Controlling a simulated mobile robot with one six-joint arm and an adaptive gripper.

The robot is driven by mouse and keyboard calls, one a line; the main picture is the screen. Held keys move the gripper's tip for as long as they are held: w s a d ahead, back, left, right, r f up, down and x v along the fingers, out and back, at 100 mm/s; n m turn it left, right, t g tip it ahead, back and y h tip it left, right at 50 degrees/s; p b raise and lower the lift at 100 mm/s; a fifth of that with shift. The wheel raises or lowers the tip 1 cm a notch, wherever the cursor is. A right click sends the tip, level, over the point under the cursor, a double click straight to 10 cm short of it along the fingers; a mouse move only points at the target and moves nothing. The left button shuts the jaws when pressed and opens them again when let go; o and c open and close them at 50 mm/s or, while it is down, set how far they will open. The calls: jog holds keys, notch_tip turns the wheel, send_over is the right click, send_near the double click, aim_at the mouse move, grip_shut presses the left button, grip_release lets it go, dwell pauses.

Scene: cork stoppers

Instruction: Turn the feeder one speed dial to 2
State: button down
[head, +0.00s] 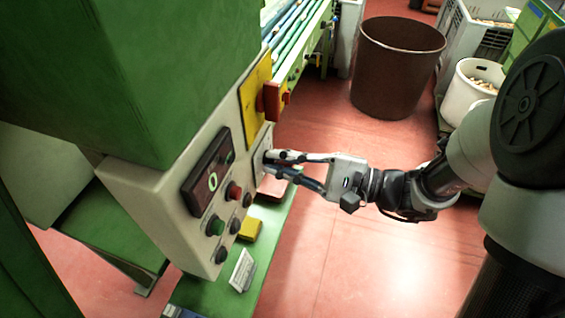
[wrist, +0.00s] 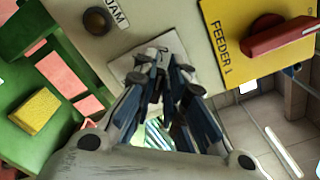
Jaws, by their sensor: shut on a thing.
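The control panel (head: 150,197) is a cream box on the green machine. In the head view my gripper (head: 268,162) reaches from the right to the panel's right end, below a yellow plate with a red switch. In the wrist view my gripper (wrist: 163,70) is shut at a pale square plate (wrist: 122,68) that bears a small "2" mark. The fingers close around the dial there and hide it, so its pointer cannot be read.
The panel also bears a dark display (head: 207,172), a green button (head: 214,226), a red button (head: 233,191) and several black knobs. A yellow block (head: 250,229) lies on the green ledge below.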

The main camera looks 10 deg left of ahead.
jog(key=c, duration=1.6)
grip_release()
jog(key=shift+c, duration=0.2)
jog(key=s+d, duration=0.1)
jog(key=d, duration=1.1)
